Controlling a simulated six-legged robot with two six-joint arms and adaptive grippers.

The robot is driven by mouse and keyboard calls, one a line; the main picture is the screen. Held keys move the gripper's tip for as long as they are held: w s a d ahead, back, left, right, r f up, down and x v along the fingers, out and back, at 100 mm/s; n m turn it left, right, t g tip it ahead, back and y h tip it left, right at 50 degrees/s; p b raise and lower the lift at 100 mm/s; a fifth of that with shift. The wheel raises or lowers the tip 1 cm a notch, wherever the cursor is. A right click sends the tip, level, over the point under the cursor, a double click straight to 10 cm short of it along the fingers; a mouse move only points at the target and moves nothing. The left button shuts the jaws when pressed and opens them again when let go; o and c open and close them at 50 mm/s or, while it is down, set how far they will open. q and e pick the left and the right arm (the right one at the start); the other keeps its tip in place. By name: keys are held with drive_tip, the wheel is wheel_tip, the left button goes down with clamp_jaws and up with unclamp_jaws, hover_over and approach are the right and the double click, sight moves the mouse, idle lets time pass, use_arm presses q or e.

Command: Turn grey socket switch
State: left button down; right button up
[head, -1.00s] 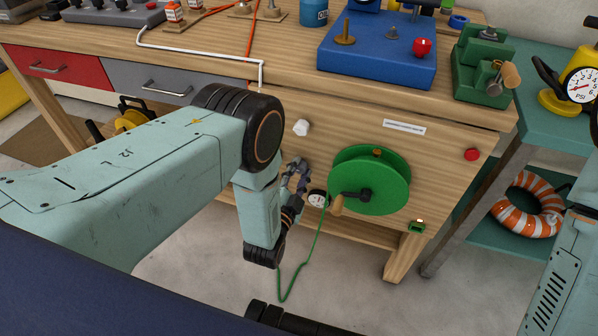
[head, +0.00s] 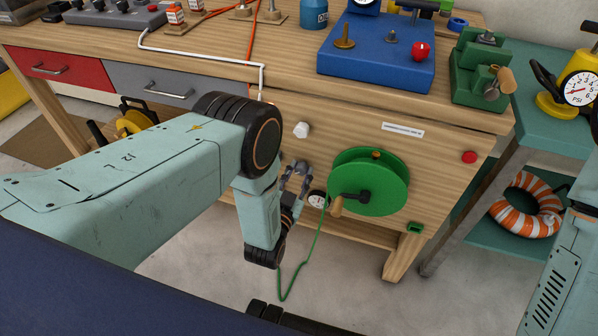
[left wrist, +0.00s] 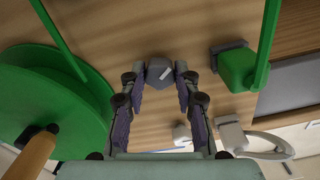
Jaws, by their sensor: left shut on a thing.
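The grey socket switch (left wrist: 160,72) is a dark grey knob with a white pointer mark, on the wooden panel in the left wrist view. My left gripper (left wrist: 160,76) has its two fingers on either side of it and is shut on it, with the mark slanted. In the head view my left gripper (head: 299,176) is at the bench's front panel, left of the green reel. The switch is hard to make out there behind the fingers. Only part of my right arm shows at the right edge; its gripper is out of view.
The green reel (head: 384,172) with a crank stands close beside the left gripper. A green cable (head: 313,255) hangs to the floor. A green plug (left wrist: 237,68) sits close on the other side in the wrist view. A white knob (head: 301,130) is above the gripper.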

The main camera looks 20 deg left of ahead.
use_arm(q)
drive_tip(key=n, duration=0.5)
drive_tip(key=shift+r+p, duration=0.1)
drive_tip(key=shift+p, duration=0.3)
drive_tip(key=n, duration=0.5)
drive_tip(key=shift+p, duration=0.35)
drive_tip(key=shift+n, duration=0.5)
drive_tip(key=c, duration=1)
unclamp_jaws()
drive_tip(key=shift+s, duration=0.1)
drive_tip(key=s, duration=1.1)
drive_tip(key=shift+s+a, duration=0.2)
drive_tip(key=shift+s, duration=0.2)
